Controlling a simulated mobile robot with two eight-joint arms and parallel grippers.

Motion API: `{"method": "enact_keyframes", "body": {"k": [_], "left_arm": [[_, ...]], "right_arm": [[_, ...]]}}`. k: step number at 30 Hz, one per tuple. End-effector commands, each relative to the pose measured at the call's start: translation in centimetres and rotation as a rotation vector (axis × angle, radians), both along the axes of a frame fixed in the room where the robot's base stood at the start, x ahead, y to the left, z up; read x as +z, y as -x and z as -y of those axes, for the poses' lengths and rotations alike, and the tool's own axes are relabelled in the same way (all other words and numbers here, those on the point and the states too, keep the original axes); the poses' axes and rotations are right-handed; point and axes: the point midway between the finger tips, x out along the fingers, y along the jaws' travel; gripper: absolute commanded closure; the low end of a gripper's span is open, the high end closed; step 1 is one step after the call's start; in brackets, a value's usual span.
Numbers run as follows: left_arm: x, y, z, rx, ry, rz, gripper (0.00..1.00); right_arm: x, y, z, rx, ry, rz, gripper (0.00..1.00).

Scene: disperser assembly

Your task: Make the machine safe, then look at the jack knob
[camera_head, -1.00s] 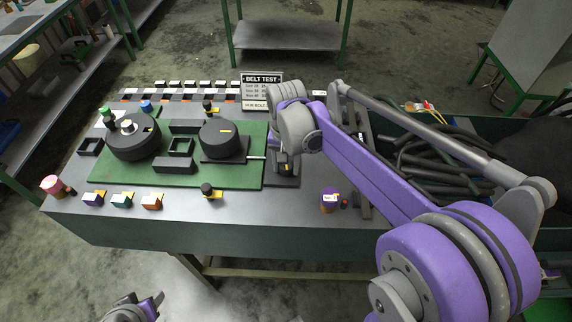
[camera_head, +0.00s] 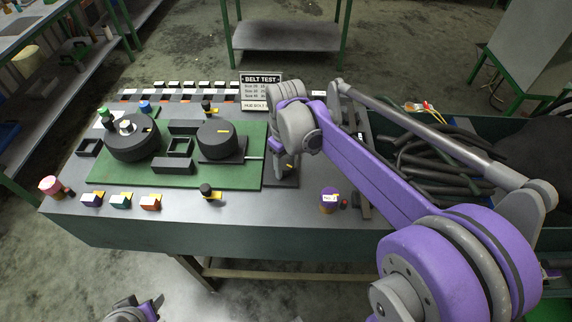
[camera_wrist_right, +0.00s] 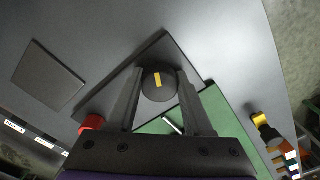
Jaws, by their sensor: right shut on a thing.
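The machine is a green board (camera_head: 230,177) on the table with a large dark pulley (camera_head: 133,150) at left and a smaller dark pulley (camera_head: 215,142) at right. A thin pale rod (camera_head: 254,158) sticks out at its right edge and also shows in the right wrist view (camera_wrist_right: 172,125). My right gripper (camera_head: 284,172) is shut on a round dark knob (camera_wrist_right: 158,86) with a yellow bar, on a dark plate beside the board. A red button-like part (camera_wrist_right: 92,122) sits left of the fingers. My left gripper (camera_head: 150,304) is partly in view at the bottom edge; its opening is unclear.
A "BELT TEST" sign (camera_head: 261,91) stands at the back. Small coloured blocks (camera_head: 121,201) line the table front. A purple can (camera_head: 329,202) stands right of my right gripper. Dark hoses (camera_head: 440,160) fill a green bin at right. The table's front middle is mostly clear.

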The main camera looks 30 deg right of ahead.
Motion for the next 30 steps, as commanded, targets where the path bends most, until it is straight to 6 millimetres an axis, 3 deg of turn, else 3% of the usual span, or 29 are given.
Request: {"method": "enact_keyframes", "body": {"k": [15,30], "left_arm": [[-0.07,0.02,0.00,0.000,0.000,0.000,0.50],[-0.07,0.02,0.00,0.000,0.000,0.000,0.50]], "right_arm": [[0.10,-0.11,0.07,0.322,0.000,0.002,1.00],[0.11,-0.12,0.07,0.374,0.000,0.002,1.00]]}}
